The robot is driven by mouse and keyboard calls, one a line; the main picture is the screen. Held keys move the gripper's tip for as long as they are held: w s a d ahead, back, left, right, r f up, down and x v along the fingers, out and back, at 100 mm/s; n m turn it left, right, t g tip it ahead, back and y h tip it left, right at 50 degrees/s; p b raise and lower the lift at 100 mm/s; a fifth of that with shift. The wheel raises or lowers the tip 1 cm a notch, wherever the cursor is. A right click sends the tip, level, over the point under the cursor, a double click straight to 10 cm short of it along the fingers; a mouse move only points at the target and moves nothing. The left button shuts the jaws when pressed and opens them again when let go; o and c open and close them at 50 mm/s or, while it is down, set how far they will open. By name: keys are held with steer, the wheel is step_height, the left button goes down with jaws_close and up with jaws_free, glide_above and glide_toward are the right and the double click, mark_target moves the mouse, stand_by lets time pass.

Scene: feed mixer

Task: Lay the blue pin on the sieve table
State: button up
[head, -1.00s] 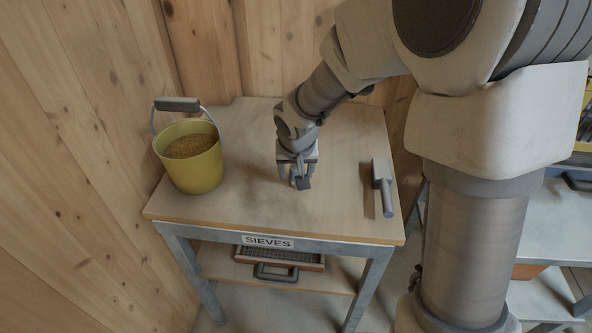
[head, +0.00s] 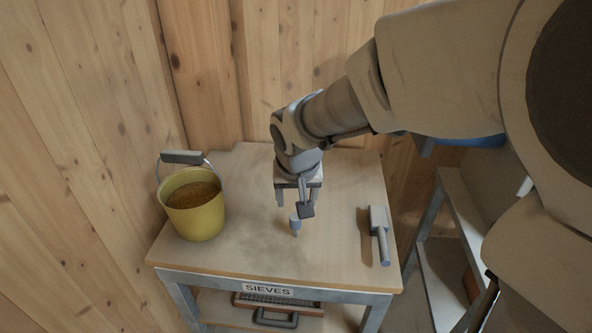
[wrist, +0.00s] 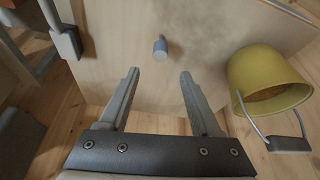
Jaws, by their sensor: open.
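The small blue-grey pin (head: 295,222) is on the sieve table (head: 240,252), near the middle of its top. In the wrist view the pin (wrist: 160,47) shows as a short cylinder, beyond the fingertips and roughly centred between them. I cannot tell for sure whether it stands or lies. My gripper (head: 294,204) is open and empty, pointing down above the pin and clear of it. Its two fingers (wrist: 160,76) are spread wide in the wrist view. The table carries a SIEVES label on its front edge.
A yellow bucket of grain (head: 194,208) with a raised handle stands at the table's left. A grey scoop-like tool (head: 380,235) lies at the right. A framed sieve (head: 275,303) sits on the lower shelf. Wooden walls close off the back and left.

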steer(key=s+d+r, duration=0.4)
steer(key=s+d, duration=0.1)
steer(key=s, duration=0.4)
steer(key=s+d+r+t, duration=0.1)
steer(key=s+d+r, duration=0.3)
steer(key=s, duration=0.5)
steer(key=shift+s+d+r, duration=0.2)
steer(key=shift+s+d, duration=0.15)
steer(key=shift+d, duration=0.15)
step_height(320, 180, up, 11)
steer(key=p, duration=1.1)
steer(key=shift+f, duration=0.2)
steer(key=shift+c, duration=1.2)
steer(key=shift+d, duration=0.2)
